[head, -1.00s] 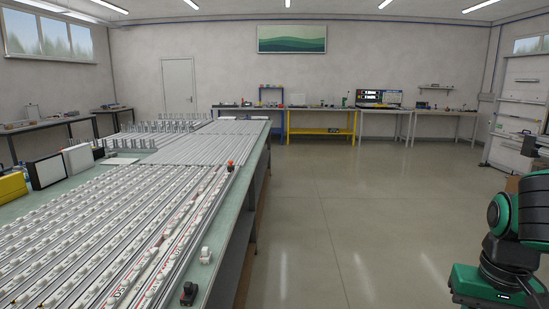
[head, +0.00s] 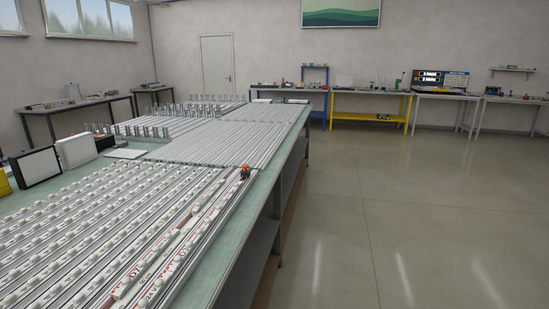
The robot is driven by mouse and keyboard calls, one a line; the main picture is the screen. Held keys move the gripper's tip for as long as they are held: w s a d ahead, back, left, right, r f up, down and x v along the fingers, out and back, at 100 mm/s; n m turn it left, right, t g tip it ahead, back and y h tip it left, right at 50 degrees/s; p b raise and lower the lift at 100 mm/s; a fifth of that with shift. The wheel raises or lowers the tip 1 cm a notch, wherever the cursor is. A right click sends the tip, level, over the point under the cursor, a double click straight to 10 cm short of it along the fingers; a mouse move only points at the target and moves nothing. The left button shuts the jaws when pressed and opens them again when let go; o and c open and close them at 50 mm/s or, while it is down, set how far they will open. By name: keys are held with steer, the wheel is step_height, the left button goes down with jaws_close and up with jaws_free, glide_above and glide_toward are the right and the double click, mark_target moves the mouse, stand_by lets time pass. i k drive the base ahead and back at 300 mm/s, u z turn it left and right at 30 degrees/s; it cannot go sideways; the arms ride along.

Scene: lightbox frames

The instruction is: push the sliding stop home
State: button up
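My gripper is not in view. A small orange-and-black piece (head: 245,171) sits at the far end of the rightmost rails on the long table, near its right edge. It may be the sliding stop, but it is too small to tell its shape or whether it is against anything. Long aluminium rails with rows of white lamp pieces (head: 95,220) run along the table (head: 222,262) away from me. The rightmost rails carry strips with red print (head: 165,245).
Bare rails (head: 225,140) and upright metal pegs (head: 150,131) lie farther along the table. A black-framed white panel (head: 38,166) stands at the left. The floor (head: 400,215) right of the table is open. Benches (head: 365,104) line the back wall.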

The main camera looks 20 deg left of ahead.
mark_target(245, 173)
steer(key=u, duration=0.2)
steer(key=i, duration=1.1)
steer(key=u, duration=0.95)
steer(key=i, duration=0.65)
steer(key=u, duration=0.4)
